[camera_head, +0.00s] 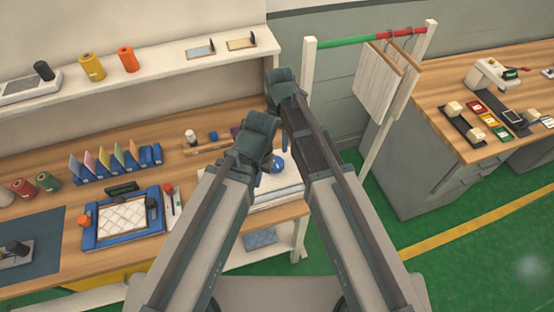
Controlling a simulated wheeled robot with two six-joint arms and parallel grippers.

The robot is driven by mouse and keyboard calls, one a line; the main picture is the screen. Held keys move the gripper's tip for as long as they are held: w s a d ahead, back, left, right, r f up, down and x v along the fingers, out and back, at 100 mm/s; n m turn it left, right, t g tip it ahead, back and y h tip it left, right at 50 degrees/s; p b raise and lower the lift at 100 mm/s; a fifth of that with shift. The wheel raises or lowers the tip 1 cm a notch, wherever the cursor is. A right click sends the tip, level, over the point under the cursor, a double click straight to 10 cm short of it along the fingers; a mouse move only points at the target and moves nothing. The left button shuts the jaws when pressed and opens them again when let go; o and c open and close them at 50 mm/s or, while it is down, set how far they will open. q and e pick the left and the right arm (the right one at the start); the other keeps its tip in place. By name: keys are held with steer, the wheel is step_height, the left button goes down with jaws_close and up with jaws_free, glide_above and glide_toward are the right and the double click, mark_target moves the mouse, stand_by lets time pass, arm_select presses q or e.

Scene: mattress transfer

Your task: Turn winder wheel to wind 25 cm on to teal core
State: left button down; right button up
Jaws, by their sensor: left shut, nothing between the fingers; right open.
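My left gripper (262,140) is the lower of the two, over the right end of the wooden workbench. It is shut and empty. My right gripper (275,95) is just above and behind it, and is open. Its fingers are mostly hidden by its own wrist. A small blue round part (277,164) shows just right of the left gripper, over a white block (280,188). I cannot tell whether it belongs to the winder. The winder wheel and the teal core are not clearly seen; the grippers and arms cover that area.
A blue-framed tray (95,238) and a row of coloured cards (115,160) are on the bench (185,160). A shelf (150,85) with orange and yellow spools runs above. A rack post (309,70) with hanging boards (383,80) stands right of the grippers, before another desk (430,95).

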mark_target(277, 162)
steer(key=shift+a+n, duration=0.2)
steer(key=shift+n, duration=0.1)
steer(key=shift+f, duration=0.15)
step_height(277, 162, down, 14)
steer(key=b, duration=1.4)
steer(key=shift+r, duration=0.2)
steer(key=c, duration=1.4)
steer(key=shift+o, duration=0.2)
